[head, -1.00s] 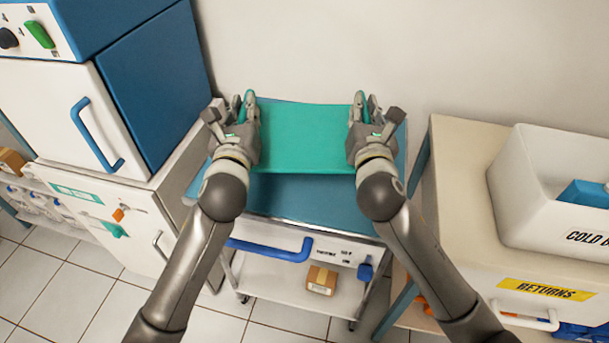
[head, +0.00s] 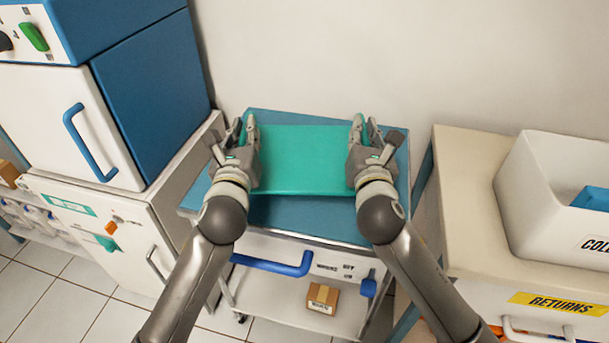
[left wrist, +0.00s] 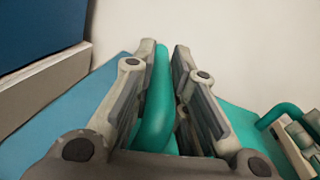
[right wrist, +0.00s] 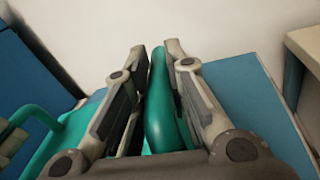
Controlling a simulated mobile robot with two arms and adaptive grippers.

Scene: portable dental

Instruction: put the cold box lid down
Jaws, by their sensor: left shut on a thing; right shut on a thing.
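The cold box lid (head: 305,160) is a flat green panel with an upright green handle at each end. It is level over the blue top of the trolley (head: 300,218). A dark shadow lies under its front edge, and I cannot tell whether it touches the top. My left gripper (head: 246,128) is shut on the left handle (left wrist: 156,105). My right gripper (head: 362,128) is shut on the right handle (right wrist: 160,105). The white cold box (head: 540,225) stands open on the right cabinet, with something blue inside.
A blue and white cabinet unit (head: 150,95) stands close on the left. The right cabinet (head: 465,210) has a "RETURNS" label. The wall (head: 330,60) is behind the trolley. A small carton (head: 322,298) sits on the trolley's lower shelf. A bare blue strip shows in front of the lid.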

